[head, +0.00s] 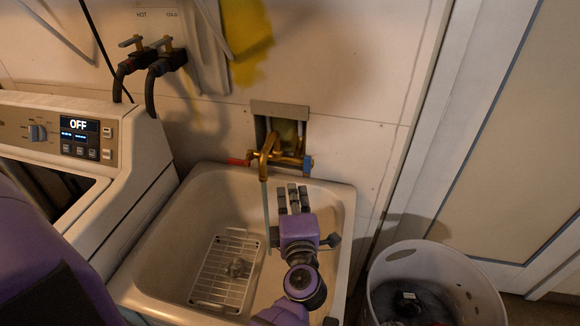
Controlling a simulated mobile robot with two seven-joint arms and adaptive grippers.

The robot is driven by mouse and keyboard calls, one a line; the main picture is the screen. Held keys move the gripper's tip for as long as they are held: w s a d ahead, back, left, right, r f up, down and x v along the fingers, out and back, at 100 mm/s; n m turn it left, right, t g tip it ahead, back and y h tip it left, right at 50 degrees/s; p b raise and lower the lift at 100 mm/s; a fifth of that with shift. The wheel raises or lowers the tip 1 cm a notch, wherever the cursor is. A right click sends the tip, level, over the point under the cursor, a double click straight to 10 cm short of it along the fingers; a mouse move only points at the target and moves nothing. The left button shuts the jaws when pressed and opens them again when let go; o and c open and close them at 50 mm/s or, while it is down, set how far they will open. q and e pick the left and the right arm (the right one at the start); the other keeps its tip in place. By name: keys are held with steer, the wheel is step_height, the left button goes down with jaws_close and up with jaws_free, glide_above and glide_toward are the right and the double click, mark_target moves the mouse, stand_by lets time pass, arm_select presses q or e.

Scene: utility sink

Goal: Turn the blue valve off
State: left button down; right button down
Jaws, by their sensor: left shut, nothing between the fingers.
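The blue valve (308,165) is a small handle on the right end of the brass faucet (268,150), on the wall above the sink. A red valve (238,162) is on the faucet's left end. A thin pale stream (266,215) runs down from the spout into the sink. My left gripper (293,190) is shut and empty over the right part of the sink. Its fingers point up toward the faucet, just below the blue valve in the picture; I see a gap and cannot tell the depth between them. My right gripper is not in view.
The sink basin (190,205) holds a wire rack (212,268) with a drain below. A washing machine (125,185) with an "OFF" display stands at left. A laundry basket (478,290) stands at right near a door (500,140). Hose taps (150,58) are on the wall.

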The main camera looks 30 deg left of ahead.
mark_target(308, 164)
arm_select(q)
steer(key=x, duration=1)
steer(key=shift+w, duration=0.2)
